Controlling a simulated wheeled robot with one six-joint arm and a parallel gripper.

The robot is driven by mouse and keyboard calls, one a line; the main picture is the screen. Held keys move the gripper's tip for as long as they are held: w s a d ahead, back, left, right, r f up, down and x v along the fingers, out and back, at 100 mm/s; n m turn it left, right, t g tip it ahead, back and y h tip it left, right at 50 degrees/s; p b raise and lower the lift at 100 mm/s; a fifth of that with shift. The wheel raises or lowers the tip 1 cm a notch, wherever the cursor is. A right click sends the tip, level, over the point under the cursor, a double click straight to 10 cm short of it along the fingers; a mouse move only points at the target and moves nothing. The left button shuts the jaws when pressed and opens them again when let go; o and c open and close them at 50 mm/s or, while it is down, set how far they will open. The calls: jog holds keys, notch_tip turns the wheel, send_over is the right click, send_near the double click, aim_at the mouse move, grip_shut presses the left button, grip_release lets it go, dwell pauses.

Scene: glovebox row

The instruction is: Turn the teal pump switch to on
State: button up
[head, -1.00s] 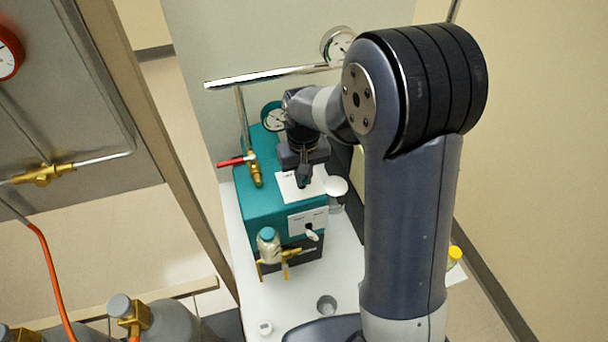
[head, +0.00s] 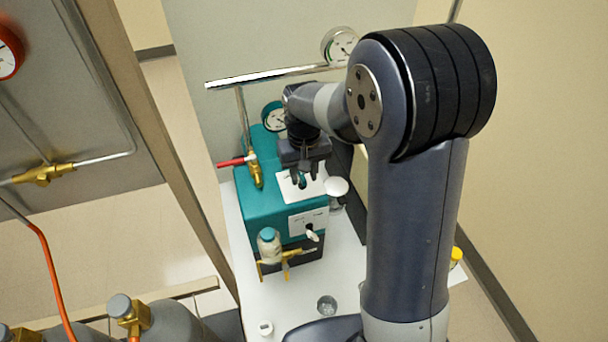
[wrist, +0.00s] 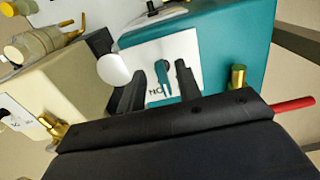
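The teal pump (head: 258,207) stands on a white bench. On its top is a white plate (head: 288,190) with a small teal switch lever, partly hidden by my gripper in the head view. In the wrist view the teal lever (wrist: 165,82) stands up from the white plate (wrist: 186,48), and part of its lettering shows upside down. My gripper (head: 305,180) points down over this plate. Its two dark fingers are apart, one on each side of the lever, with visible gaps in the wrist view. I cannot tell the lever's setting.
A brass valve with a red handle (head: 235,161) stands left of the plate. A white round-topped piece (head: 336,187) is close on the right. A metal rail (head: 270,75) runs behind.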

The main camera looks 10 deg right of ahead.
aim_at(304, 180)
notch_tip(304, 180, up, 10)
jog(key=shift+b, duration=0.3)
jog(key=shift+f, duration=0.2)
notch_tip(304, 180, down, 11)
jog(key=shift+r+p, duration=0.15)
jog(key=shift+p, duration=0.3)
jog(key=shift+r, duration=0.1)
